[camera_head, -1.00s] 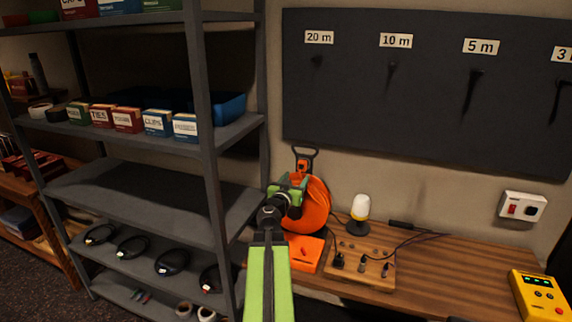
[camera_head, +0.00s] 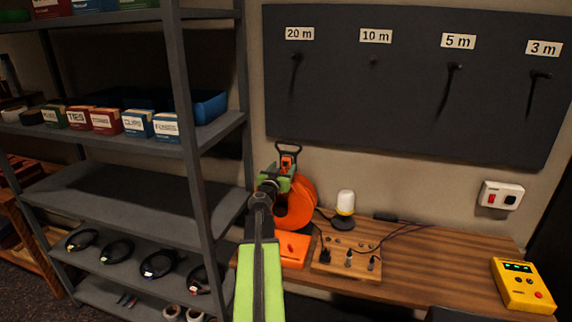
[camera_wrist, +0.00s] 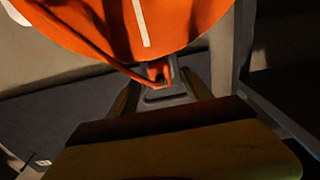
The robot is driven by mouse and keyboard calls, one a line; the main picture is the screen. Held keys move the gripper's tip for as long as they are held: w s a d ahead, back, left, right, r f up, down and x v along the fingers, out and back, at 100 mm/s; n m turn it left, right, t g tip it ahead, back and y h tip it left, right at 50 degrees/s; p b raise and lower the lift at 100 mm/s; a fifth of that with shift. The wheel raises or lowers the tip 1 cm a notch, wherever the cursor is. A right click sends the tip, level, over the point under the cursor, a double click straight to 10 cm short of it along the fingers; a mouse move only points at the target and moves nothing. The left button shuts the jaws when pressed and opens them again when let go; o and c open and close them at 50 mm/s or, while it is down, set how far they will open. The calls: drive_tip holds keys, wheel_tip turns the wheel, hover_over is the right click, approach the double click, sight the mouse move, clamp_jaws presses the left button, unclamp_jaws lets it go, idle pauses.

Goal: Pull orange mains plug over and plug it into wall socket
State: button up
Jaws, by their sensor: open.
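An orange cable reel (camera_head: 297,204) with a black handle stands at the left end of the wooden desk. A small orange piece (camera_head: 287,161), possibly the mains plug, shows at its top below the handle. My gripper (camera_head: 270,181) is in front of the reel's upper left side, open. In the wrist view the reel (camera_wrist: 120,30) fills the top, and a small orange part (camera_wrist: 158,71) shows just beyond the open jaws (camera_wrist: 160,92). I cannot tell whether they touch it. The white wall socket (camera_head: 501,195) with a red switch is on the wall at right.
A grey metal shelf (camera_head: 75,190) stands close on the left, its post near my arm. A lamp (camera_head: 345,208), a wooden block with black plugs (camera_head: 347,259) and dark cables occupy the desk's middle. A yellow meter (camera_head: 523,284) lies at right.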

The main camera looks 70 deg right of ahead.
sight(285, 164)
drive_tip(key=shift+w+d, duration=0.1)
drive_tip(key=shift+d, duration=1.35)
clamp_jaws()
drive_tip(key=shift+a, duration=0.15)
drive_tip(key=shift+s+a, duration=0.2)
drive_tip(key=shift+a, duration=2.7)
